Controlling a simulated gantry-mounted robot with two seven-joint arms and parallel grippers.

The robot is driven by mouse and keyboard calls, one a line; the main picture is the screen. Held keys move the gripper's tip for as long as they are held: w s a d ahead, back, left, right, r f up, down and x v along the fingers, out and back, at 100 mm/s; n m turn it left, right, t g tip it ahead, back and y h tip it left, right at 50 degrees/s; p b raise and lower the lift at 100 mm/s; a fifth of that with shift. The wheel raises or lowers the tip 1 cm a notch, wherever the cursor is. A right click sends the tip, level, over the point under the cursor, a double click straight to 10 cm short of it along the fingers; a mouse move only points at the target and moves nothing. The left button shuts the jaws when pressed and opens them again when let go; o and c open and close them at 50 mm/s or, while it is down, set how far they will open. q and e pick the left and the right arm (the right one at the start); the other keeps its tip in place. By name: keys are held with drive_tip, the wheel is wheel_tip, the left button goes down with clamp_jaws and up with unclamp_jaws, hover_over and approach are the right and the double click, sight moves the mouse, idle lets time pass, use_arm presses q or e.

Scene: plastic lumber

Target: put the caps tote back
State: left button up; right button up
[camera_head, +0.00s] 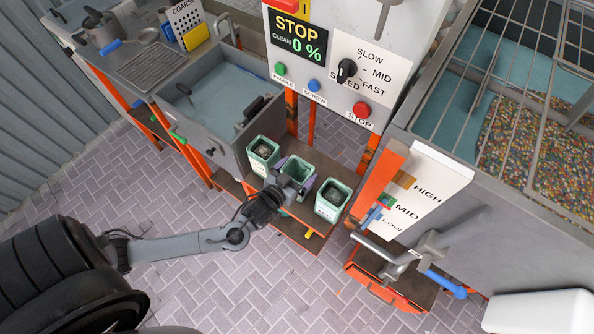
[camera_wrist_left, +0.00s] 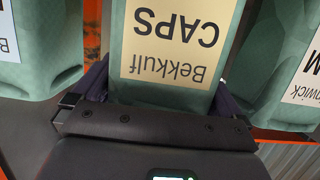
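The caps tote (camera_head: 298,170) is a pale green open-topped box, the middle one of three on a low brown shelf. In the left wrist view its cream label (camera_wrist_left: 180,40) reads "Bekkulf CAPS" upside down. My left gripper (camera_head: 291,186) is at the tote's near side. Its dark fingers lie against the tote's two sides in the left wrist view (camera_wrist_left: 163,100), and it looks shut on the tote. The tote's underside is hidden, so I cannot tell whether it touches the shelf. My right gripper is not in view.
Similar green totes stand close on the left (camera_head: 263,152) and right (camera_head: 332,201). A grey sink basin (camera_head: 215,130) is behind left. A control panel (camera_head: 335,65) rises behind. An orange post and a level board (camera_head: 415,195) stand right. The brick floor in front is clear.

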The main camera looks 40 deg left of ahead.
use_arm(q)
drive_tip(key=shift+r, duration=0.15)
drive_tip(key=s+d+r+m+g+h+p, duration=0.1)
drive_tip(key=s+d+r+g, duration=0.2)
drive_tip(key=s, duration=0.6)
drive_tip(key=s+d+r+m+g+h+p, duration=0.1)
drive_tip(key=s+d+r+m+g, duration=0.1)
drive_tip(key=s+d+g, duration=0.2)
drive_tip(key=s+g, duration=0.3)
drive_tip(key=s, duration=0.2)
drive_tip(key=shift+s+r+m+g, duration=0.2)
drive_tip(key=shift+r+m+g, duration=0.1)
drive_tip(key=shift+r+g, duration=0.1)
drive_tip(key=shift+r, duration=0.15)
wheel_tip(320, 180, up, 30)
drive_tip(key=p, duration=3)
